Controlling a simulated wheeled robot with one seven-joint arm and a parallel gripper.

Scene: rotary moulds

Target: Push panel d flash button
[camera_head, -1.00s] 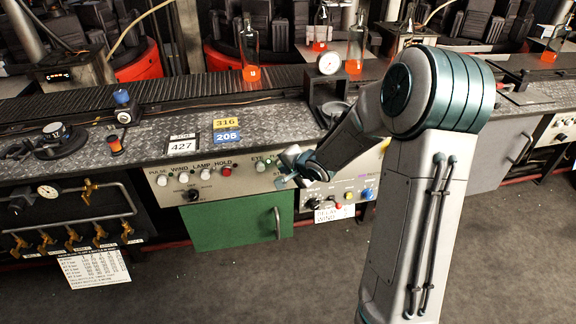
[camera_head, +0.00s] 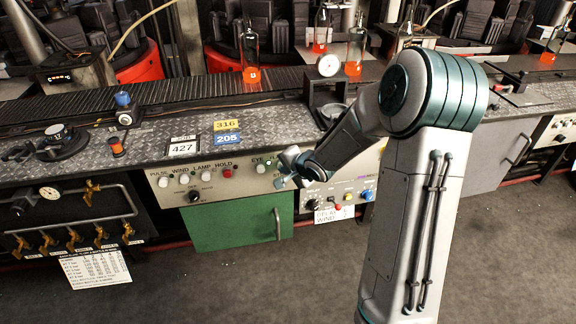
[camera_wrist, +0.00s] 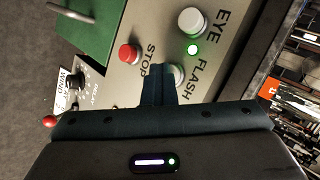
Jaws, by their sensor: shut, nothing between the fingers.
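The panel (camera_head: 228,185) is a cream control face above a green door. In the wrist view the white FLASH button (camera_wrist: 180,76) stands beside its FLASH label, partly hidden by my fingers. My gripper (camera_wrist: 159,80) is shut and empty, its fingertips against the picture of the panel just left of that button. I cannot tell whether they touch the button. In the head view my gripper (camera_head: 281,180) is in front of the panel's right part, and the FLASH button is hidden or too small to make out. No panel letter is readable.
A white EYE button (camera_wrist: 193,20), a lit green lamp (camera_wrist: 193,49) and a red STOP button (camera_wrist: 129,53) are close to the fingers. A green door (camera_head: 235,225) with a handle lies below the panel. More knobs and a red-knobbed lever (camera_head: 338,206) are on the right.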

